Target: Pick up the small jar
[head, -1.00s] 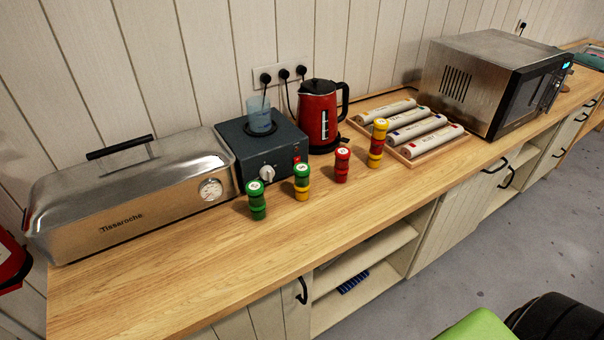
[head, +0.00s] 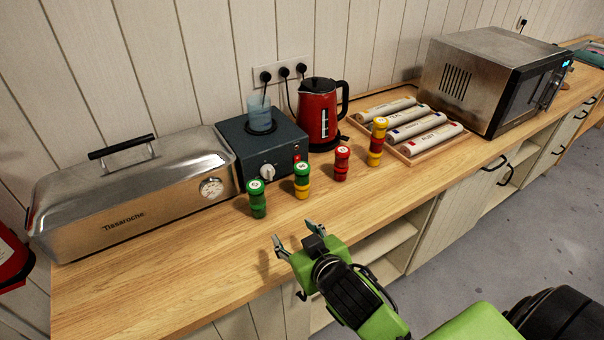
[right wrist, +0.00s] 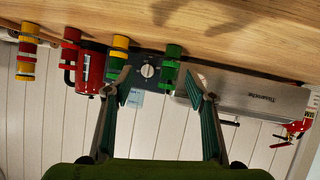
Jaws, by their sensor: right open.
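Several small stacked jars stand upright in a row on the wooden counter (head: 150,285); the task's small jar cannot be told apart. They are a green one (head: 257,200), a green and yellow one (head: 302,182), a red one (head: 341,164) and a taller yellow and red one (head: 376,143). My right gripper (head: 293,233) is open and empty at the counter's front edge, apart from the jars. In the right wrist view, upside down, the green jar (right wrist: 170,68) shows between the open fingers (right wrist: 158,76); the green and yellow jar (right wrist: 117,55) is beside the left finger. My left gripper is not in view.
Behind the jars stand a steel box (head: 130,200), a dark heater (head: 262,150) with a bluish cup (head: 259,118) and a red kettle (head: 318,115). A tray of rolls (head: 425,131) and a microwave (head: 490,80) are further right. The front left counter is clear.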

